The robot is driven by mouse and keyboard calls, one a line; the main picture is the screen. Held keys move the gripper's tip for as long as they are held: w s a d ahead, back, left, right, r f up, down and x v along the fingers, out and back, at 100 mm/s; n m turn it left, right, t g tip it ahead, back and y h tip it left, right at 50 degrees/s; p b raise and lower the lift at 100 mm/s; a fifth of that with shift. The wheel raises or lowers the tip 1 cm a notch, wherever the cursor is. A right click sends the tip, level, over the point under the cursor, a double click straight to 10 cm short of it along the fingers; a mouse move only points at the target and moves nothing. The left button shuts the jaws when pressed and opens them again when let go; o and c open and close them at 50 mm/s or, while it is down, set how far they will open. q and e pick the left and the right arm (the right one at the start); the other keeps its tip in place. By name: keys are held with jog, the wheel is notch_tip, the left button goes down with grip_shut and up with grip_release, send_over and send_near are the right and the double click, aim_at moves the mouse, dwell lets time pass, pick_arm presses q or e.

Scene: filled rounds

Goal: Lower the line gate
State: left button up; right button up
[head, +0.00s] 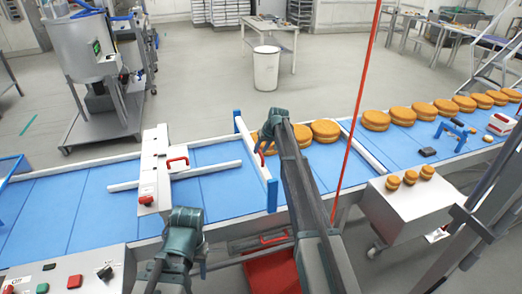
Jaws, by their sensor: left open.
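The line gate (250,152) is a pale bar between blue end posts, set across the blue belt; its height above the belt is unclear. My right gripper (264,148) is at the gate's far part, close to a small red piece that looks like a handle. I cannot tell whether its fingers are open or touching it. My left gripper (184,217) is open at the belt's near edge, apart from the gate. My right forearm hides some of the belt just right of the gate.
Filled rounds (325,131) sit on the belt right of the gate, with several more (376,120) farther right. A white crosspiece with a red handle (177,162) stands left. A button panel (74,281) is at lower left. A red cord (355,110) hangs beside my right arm.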

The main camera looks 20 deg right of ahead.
grip_shut()
dwell(1.2)
